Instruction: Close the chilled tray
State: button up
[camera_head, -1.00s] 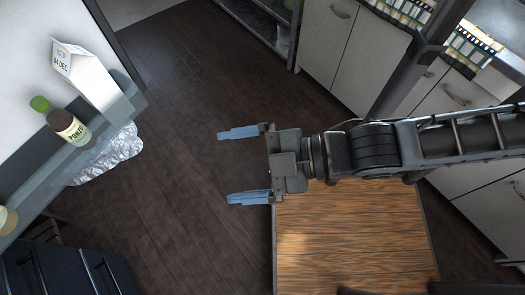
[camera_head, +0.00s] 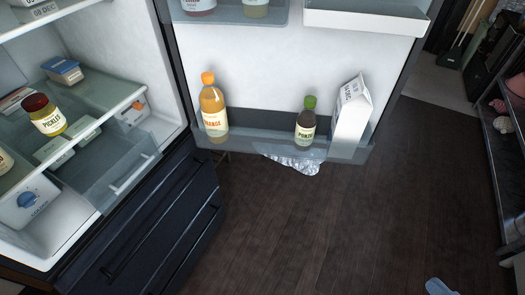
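The chilled tray appears to be the clear grey drawer (camera_head: 105,185) low inside the open fridge at the left, with a pale bar handle (camera_head: 132,174) on its front. Its front stands out past the edge of the glass shelf (camera_head: 95,118) above it, so it looks pulled out. My gripper (camera_head: 440,287) shows only as one blue fingertip at the bottom right edge, far from the drawer. Its other finger is out of frame, so its opening is hidden.
The fridge door (camera_head: 290,60) stands wide open, its bin holding an orange bottle (camera_head: 213,108), a ponzu bottle (camera_head: 306,122) and a carton (camera_head: 352,112). Crumpled foil (camera_head: 295,163) shows below the door. Dark freezer drawers (camera_head: 150,235) lie under the fridge. The wooden floor (camera_head: 330,230) is clear; shelving (camera_head: 505,130) stands right.

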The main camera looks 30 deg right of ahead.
aim_at(117, 191)
jog(key=i+u, duration=0.1)
jog(key=u, duration=0.25)
jog(key=i+u, duration=0.15)
jog(key=u, duration=0.15)
